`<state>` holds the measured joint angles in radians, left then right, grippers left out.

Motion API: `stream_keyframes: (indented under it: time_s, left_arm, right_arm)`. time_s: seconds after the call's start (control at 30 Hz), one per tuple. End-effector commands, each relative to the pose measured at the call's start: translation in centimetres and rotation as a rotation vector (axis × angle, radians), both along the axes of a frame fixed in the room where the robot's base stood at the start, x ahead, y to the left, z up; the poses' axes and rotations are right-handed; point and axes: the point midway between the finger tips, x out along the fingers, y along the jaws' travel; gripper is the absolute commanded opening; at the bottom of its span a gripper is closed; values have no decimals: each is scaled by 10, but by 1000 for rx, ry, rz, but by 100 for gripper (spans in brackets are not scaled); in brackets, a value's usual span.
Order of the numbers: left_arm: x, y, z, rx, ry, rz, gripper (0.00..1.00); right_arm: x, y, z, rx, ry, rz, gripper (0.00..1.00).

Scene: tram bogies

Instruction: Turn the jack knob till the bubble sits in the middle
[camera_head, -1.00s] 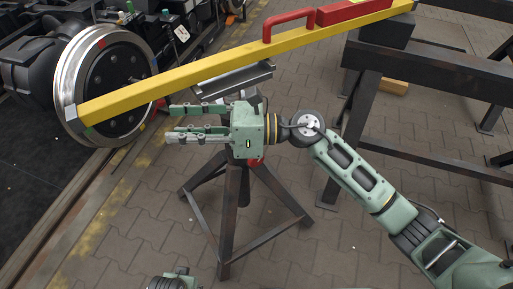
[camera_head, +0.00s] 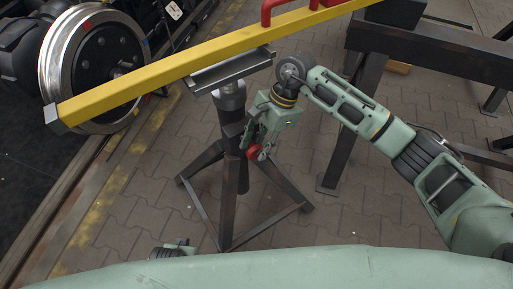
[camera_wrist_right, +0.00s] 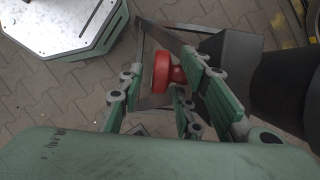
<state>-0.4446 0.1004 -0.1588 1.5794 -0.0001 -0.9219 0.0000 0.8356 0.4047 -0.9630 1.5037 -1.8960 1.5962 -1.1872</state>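The jack is a dark tripod stand (camera_head: 230,195) with a channel-shaped saddle (camera_head: 232,72) on top. Its red knob (camera_head: 253,151) sticks out at the side of the column. My right gripper (camera_head: 258,143) points down at the knob. In the right wrist view the red knob (camera_wrist_right: 162,72) lies between the spread fingers, with a gap visible on its left. The yellow level beam (camera_head: 185,70) runs above the saddle, tilted in the picture. Its bubble is not visible. A green piece (camera_head: 175,249) at the bottom may be my left gripper; its fingers are hidden.
A dark steel frame (camera_head: 440,48) is on the right, close to my right arm. Rails with a yellow stripe run at the left. Paving around the jack is clear.

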Motion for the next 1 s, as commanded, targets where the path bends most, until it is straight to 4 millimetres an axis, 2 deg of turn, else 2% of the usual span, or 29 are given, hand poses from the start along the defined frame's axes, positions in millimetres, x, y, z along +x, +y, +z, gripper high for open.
stream_keyframes:
  time_s: [0.2, 0.47, 0.83, 1.0]
  left_arm:
    - [2, 0, 3, 0, -4, 0, 40]
    - [2, 0, 4, 0, -3, 1, 40]
    - [2, 0, 4, 0, -3, 1, 40]
    - [2, 0, 4, 0, -3, 1, 40]
  right_arm:
    - [-4, 7, -17, 2, 1, 1, 32]
    - [-4, 7, -18, 2, 0, 1, 32]
    - [-4, 7, -18, 2, 1, 0, 1]
    - [-4, 7, -18, 1, 2, 0, 0]
